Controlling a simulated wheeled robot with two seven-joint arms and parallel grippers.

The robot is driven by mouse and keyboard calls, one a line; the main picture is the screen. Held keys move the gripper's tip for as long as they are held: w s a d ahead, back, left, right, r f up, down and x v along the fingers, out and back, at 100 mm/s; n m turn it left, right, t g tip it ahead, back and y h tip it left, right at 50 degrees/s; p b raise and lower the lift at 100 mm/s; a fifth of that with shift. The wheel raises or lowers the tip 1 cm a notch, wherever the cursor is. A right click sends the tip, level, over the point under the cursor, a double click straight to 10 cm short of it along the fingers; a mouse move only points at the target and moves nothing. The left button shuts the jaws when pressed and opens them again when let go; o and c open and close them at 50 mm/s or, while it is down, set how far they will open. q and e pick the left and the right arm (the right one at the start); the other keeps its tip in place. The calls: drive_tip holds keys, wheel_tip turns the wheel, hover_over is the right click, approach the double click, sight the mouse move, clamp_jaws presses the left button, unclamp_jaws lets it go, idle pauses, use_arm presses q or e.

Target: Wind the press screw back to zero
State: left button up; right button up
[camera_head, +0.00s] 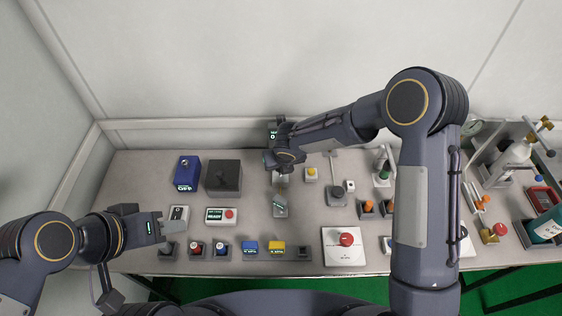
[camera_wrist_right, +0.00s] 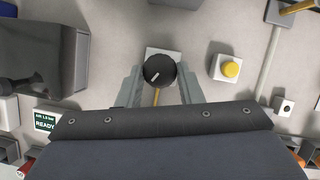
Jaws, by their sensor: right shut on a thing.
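A round black knob with a white mark (camera_wrist_right: 159,71) shows in the right wrist view, on a pale square block; it looks like the head of the press screw. The fingers of my right gripper (camera_wrist_right: 160,87) stand on either side of the knob and are shut on it. In the head view my right gripper (camera_head: 283,160) is over the device at the middle back and hides most of it. A small display (camera_head: 273,134) with green digits shows just behind the gripper. My left gripper (camera_head: 168,229) is above the front left of the table, away from the press screw; its finger gap is unclear.
A blue box (camera_head: 187,174) and a dark grey box (camera_head: 223,177) stand to the left. A yellow button (camera_head: 311,174) is close on the right of my right gripper. A red button (camera_head: 346,239) is at the front. A bottle and stand crowd the right end.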

drive_tip(key=shift+s+f, duration=0.25)
drive_tip(key=shift+f, duration=0.05)
drive_tip(key=o, duration=0.7)
drive_tip(key=shift+o, duration=1.4)
drive_tip(key=shift+w+r, duration=0.1)
drive_tip(key=shift+w, duration=0.05)
drive_tip(key=v, duration=0.7)
drive_tip(key=shift+r, duration=0.4)
